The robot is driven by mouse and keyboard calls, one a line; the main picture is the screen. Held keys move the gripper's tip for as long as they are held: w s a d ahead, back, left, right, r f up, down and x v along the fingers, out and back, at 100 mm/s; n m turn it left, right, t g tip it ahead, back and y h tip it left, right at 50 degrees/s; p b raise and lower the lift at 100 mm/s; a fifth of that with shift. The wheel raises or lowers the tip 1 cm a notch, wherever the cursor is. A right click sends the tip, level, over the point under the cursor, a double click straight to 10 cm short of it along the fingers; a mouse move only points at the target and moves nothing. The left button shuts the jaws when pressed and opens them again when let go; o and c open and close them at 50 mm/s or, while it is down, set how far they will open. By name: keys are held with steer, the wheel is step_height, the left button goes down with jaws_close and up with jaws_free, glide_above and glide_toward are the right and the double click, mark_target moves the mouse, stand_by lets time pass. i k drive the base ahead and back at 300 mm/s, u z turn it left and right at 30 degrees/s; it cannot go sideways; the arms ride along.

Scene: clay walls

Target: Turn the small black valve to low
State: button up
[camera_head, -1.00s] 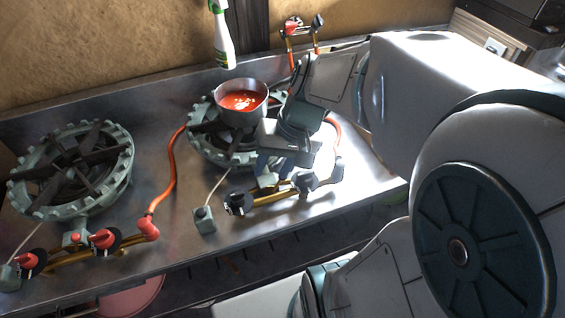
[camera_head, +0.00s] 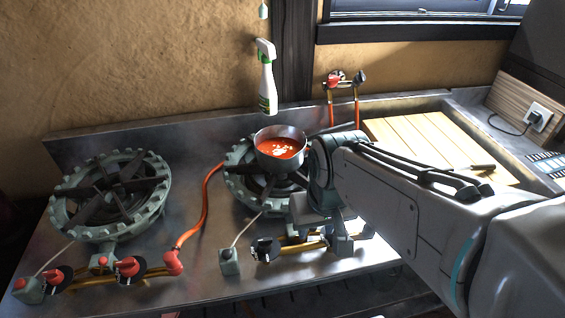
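Two brass gas pipes run along the front of the steel counter. On the right burner's pipe (camera_head: 294,246), a black valve (camera_head: 265,250) sits at the left end and is in plain view. A second dark fitting at the right end of this pipe is largely hidden by my gripper. My gripper (camera_head: 322,235) points down over the right part of the pipe, to the right of the plain black valve. Its fingertips are small and partly hidden, so I cannot tell whether they are open, shut, or touching the fitting.
A pot of red sauce (camera_head: 281,149) stands on the right burner (camera_head: 240,184), close to my arm. The left burner (camera_head: 108,196) is empty, with red valves (camera_head: 127,267) before it. An orange hose (camera_head: 206,198) runs between them. A spray bottle (camera_head: 266,78) is at the wall.

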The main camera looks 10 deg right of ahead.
mark_target(265, 244)
steer(key=k, duration=1)
steer(key=u, duration=0.8)
steer(key=i, duration=0.8)
steer(key=z, duration=1.35)
